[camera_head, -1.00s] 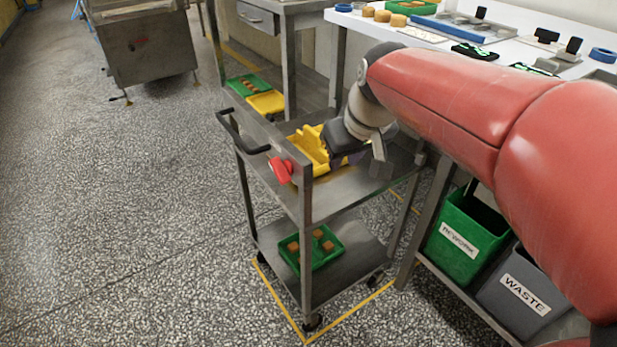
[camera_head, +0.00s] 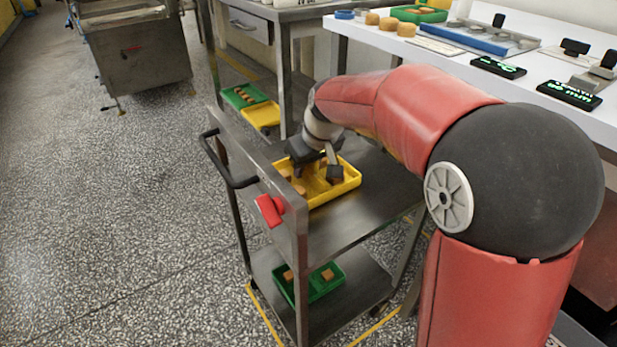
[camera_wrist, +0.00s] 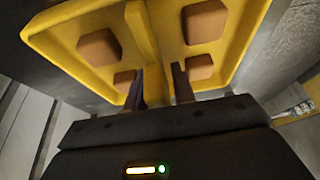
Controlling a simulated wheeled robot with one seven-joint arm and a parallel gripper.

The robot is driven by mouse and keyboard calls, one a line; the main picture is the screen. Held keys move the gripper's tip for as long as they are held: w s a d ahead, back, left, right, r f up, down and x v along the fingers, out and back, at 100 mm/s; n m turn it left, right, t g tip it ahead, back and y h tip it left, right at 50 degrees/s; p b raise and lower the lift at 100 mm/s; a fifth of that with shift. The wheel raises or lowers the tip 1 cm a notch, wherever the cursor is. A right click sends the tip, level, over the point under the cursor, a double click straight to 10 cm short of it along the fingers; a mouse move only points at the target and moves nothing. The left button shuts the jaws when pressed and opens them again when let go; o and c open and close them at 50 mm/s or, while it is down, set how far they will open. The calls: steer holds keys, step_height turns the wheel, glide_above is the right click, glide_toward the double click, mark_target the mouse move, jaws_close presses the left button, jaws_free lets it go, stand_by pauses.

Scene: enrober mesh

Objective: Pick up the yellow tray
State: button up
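The yellow tray (camera_head: 345,187) sits on the top shelf of the steel trolley, with several brown blocks in it. A raised yellow divider runs across its middle; it shows in the wrist view (camera_wrist: 142,32) with blocks on both sides. My gripper (camera_head: 319,168) is down over the tray. In the wrist view its two dark fingers (camera_wrist: 160,85) stand apart, one on each side of the divider, with yellow visible between them. I see no clear contact, and the fingertips are partly lost against the tray.
The trolley (camera_head: 345,220) has a black push handle (camera_head: 222,165) and a red part (camera_head: 269,210) at its near end. A green tray (camera_head: 325,287) with blocks lies on its lower shelf. A white worktable (camera_head: 540,95) stands behind my arm.

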steer(key=shift+f, duration=0.1)
steer(key=shift+c, duration=0.2)
jaws_close()
steer(key=shift+w, duration=0.1)
